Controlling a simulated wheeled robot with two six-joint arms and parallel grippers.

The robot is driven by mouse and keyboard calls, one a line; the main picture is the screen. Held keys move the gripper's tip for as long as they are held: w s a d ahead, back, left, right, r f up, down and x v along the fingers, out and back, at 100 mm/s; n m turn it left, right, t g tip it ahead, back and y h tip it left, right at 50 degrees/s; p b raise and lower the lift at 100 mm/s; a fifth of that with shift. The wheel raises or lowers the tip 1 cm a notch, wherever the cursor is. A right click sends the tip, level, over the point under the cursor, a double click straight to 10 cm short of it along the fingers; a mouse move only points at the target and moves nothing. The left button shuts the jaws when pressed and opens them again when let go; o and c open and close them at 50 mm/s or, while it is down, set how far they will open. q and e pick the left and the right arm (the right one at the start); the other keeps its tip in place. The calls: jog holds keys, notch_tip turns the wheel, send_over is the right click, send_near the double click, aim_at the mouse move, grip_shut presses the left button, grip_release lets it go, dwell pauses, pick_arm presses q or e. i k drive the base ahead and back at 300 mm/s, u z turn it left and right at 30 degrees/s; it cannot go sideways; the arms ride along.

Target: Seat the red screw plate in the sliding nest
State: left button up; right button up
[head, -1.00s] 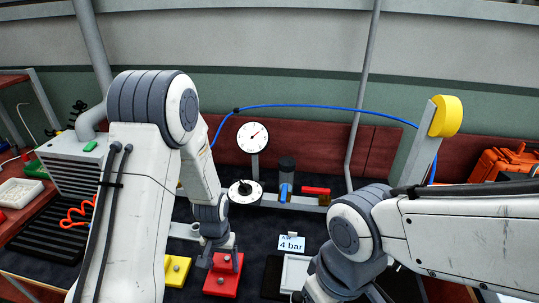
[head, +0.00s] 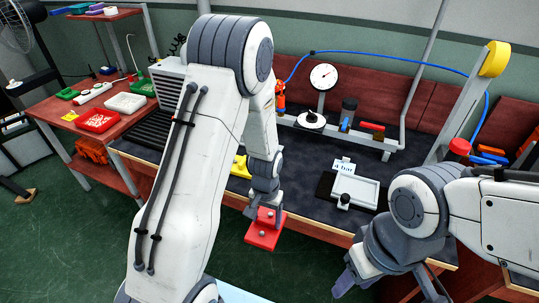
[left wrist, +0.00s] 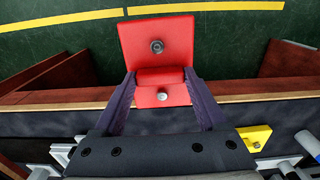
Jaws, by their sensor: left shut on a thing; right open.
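The red screw plate (head: 262,236) is in my left gripper (head: 267,208), just out beyond the bench's front edge, with green floor behind it in the picture. In the left wrist view, the two fingers (left wrist: 160,80) are shut on the plate's raised middle block, and the red plate (left wrist: 157,35) shows a screw head on each side of it. The sliding nest (head: 368,194) appears to be the pale rectangular frame on the bench, right of the held plate, with a dark knob at its front. My right gripper (head: 388,284) is open and empty near the lower edge.
A yellow plate (head: 240,166) lies on the bench behind my left arm. A "4 bar" card (head: 343,167) stands behind the nest. A gauge (head: 323,76) and a dial (head: 311,120) stand further back. The dark bench top between plate and nest looks clear.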

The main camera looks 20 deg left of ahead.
aim_at(348, 188)
jog(key=z, duration=0.1)
jog(key=k, duration=0.25)
jog(key=z, duration=2.65)
jog(key=k, duration=1.45)
jog(key=u, duration=1.8)
jog(key=i, duration=1.5)
